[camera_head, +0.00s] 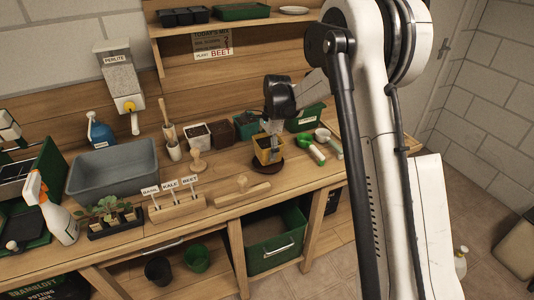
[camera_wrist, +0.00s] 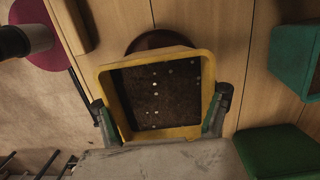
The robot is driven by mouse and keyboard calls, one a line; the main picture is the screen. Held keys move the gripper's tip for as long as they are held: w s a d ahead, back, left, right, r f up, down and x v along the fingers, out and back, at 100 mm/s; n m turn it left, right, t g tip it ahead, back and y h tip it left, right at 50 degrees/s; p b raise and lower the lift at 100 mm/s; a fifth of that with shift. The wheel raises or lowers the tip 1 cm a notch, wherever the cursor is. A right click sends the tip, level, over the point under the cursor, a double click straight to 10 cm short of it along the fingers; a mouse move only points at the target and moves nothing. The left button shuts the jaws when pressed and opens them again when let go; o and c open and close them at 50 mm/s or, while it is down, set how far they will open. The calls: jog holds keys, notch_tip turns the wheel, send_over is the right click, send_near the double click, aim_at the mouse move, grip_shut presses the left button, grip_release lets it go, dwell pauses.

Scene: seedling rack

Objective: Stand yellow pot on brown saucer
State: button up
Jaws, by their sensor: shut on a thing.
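The yellow pot (camera_head: 264,157) is square and filled with dark soil dotted with white specks. In the wrist view the pot (camera_wrist: 112,88) fills the middle. My gripper (camera_wrist: 160,108) is shut on it, one finger on each side; in the head view my gripper (camera_head: 272,142) reaches down to it from above. The round dark brown saucer (camera_head: 270,169) shows beneath the pot on the bench. In the wrist view the saucer (camera_wrist: 160,39) peeks out past the pot's far rim, the rest hidden. I cannot tell whether the pot touches it.
Small pots, white (camera_head: 197,137) and brown (camera_head: 222,132), stand left of the pot. A green container (camera_head: 305,119) stands behind it to the right. A green-handled scoop (camera_head: 316,153) lies just right. A wooden tool (camera_head: 242,188) lies in front, left, on the bench.

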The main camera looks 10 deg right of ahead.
jog(key=shift+f, duration=0.9)
jog(key=shift+f+b, duration=0.4)
jog(key=shift+f, duration=0.2)
jog(key=o, duration=1.6)
jog(key=shift+r, duration=0.1)
